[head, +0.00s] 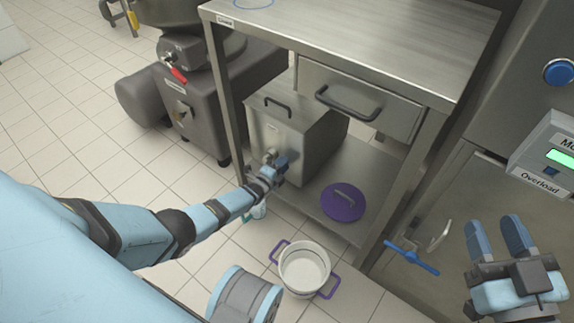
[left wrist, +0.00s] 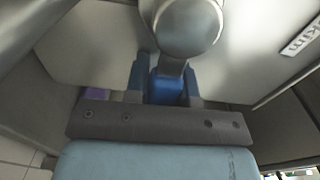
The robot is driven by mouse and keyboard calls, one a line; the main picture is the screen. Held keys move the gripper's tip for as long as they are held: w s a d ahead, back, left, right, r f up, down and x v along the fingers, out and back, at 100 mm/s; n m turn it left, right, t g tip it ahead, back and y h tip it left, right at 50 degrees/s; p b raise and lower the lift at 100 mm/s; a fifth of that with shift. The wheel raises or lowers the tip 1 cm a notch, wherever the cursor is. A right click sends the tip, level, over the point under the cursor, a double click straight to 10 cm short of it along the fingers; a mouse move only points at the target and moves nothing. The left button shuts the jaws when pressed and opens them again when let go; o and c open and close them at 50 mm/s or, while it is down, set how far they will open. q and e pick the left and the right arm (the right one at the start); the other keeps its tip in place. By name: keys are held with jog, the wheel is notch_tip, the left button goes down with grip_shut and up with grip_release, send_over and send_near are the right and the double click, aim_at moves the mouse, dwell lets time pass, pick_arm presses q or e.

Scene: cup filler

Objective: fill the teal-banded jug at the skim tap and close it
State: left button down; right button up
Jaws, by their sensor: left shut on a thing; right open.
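The skim tap (left wrist: 188,25) sticks out from the front of a steel tank (head: 282,135) on the lower shelf. My left gripper (head: 277,168) is shut on the tap's blue lever (left wrist: 166,88); the lever lies between the fingers in the left wrist view. Below the tap, a small piece of a pale vessel with teal (head: 259,211) shows past my left arm, likely the teal-banded jug. Most of it is hidden, so its fill cannot be seen. My right gripper (head: 500,238) is open and empty at the lower right.
A white pot with purple handles (head: 303,268) stands on the floor in front. A purple lid (head: 343,202) lies on the lower shelf right of the tank. A blue-handled valve (head: 412,258) is left of my right gripper. A drawer (head: 360,98) hangs above.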

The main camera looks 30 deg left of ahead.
pick_arm(q)
jog(key=shift+f, duration=0.1)
pick_arm(e)
jog(key=shift+a+r, duration=0.1)
jog(key=shift+a, duration=0.1)
pick_arm(q)
jog(key=c, duration=1)
grip_release()
jog(key=shift+o, duration=0.2)
pick_arm(e)
jog(key=shift+w, duration=0.1)
pick_arm(q)
jog(key=s+a+p, duration=0.2)
jog(key=s+p, duration=0.4)
jog(key=s, duration=0.7)
jog(key=shift+s, duration=0.35)
pick_arm(e)
jog(key=s+a+m+g, duration=0.1)
jog(key=m, duration=0.1)
jog(key=s+f+m+g, duration=0.1)
jog(key=s+m, duration=0.1)
jog(key=shift+a+h, duration=0.4)
